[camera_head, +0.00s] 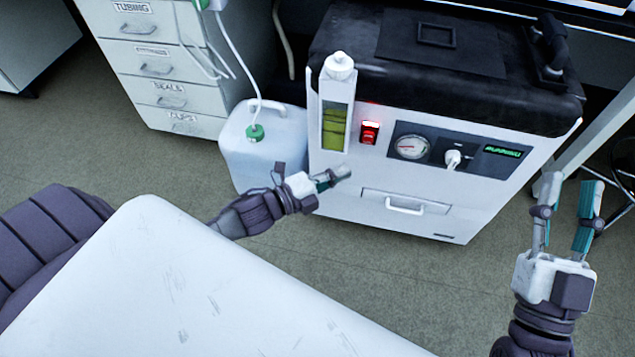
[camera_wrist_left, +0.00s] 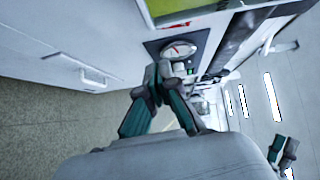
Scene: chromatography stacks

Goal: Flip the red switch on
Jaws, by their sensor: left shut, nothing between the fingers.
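The red switch (camera_head: 370,131) is on the front of a white machine (camera_head: 330,185), right of a bottle of yellow-green liquid (camera_head: 335,125). It glows red. My left gripper (camera_head: 343,173) is shut and empty, below and left of the switch and apart from it in the picture. In the left wrist view, its closed fingertips (camera_wrist_left: 162,72) overlap the machine's front just below the round gauge (camera_wrist_left: 179,49). A red patch there, above the gauge, may be the switch or its glow. My right gripper (camera_head: 571,186) is open and empty at the right.
The panel right of the switch holds the gauge (camera_head: 411,147), a white knob (camera_head: 453,158) and a display with green text (camera_head: 503,151). A handled drawer (camera_head: 403,207) is below. A white jug (camera_head: 262,150) and drawer cabinet (camera_head: 150,50) stand left. Floor shows between my grippers.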

